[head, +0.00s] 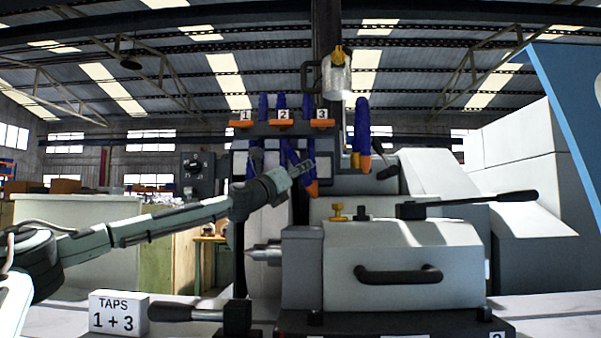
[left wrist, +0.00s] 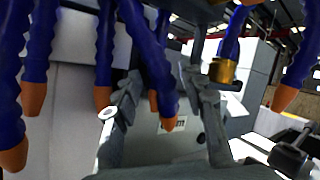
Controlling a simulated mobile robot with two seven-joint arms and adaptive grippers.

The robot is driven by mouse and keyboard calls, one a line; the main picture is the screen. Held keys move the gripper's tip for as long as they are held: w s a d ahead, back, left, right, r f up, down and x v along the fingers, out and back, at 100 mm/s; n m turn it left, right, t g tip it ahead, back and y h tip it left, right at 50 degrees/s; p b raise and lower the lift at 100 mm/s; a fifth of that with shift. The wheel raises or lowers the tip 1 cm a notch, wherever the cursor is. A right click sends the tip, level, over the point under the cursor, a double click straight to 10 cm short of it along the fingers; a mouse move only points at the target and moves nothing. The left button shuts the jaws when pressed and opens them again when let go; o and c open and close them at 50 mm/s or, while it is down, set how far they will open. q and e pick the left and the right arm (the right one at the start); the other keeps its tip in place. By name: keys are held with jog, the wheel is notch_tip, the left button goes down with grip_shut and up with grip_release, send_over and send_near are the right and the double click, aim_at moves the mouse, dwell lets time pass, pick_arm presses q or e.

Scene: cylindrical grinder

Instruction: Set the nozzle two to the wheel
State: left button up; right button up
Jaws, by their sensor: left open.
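Blue segmented coolant hoses with orange tips hang below a rail marked 1, 2 and 3. A hose below the 2 label (head: 284,114) slants down to an orange nozzle tip (head: 312,188); I cannot trace it with certainty. My left gripper (head: 305,170) is at these hoses, beside that tip. In the left wrist view my open left gripper (left wrist: 163,110) has a blue hose with an orange tip (left wrist: 168,123) showing between its fingers; contact cannot be told. Other hoses hang at left, one tip (left wrist: 34,98) among them. I cannot make out the grinding wheel. My right gripper is not in view.
Another blue hose (head: 362,125) hangs to the right. Orange tap handles (head: 322,124) line the rail. A grey machine head (head: 400,250) with a black handle stands below. A black lever (head: 470,203) reaches right. A sign reads TAPS 1 + 3 (head: 118,312) at front left.

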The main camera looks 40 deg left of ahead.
pick_arm(q)
jog(key=shift+w+r, duration=0.2)
jog(key=shift+w, duration=0.4)
jog(key=shift+a, duration=0.1)
jog(key=shift+c, duration=0.2)
grip_shut()
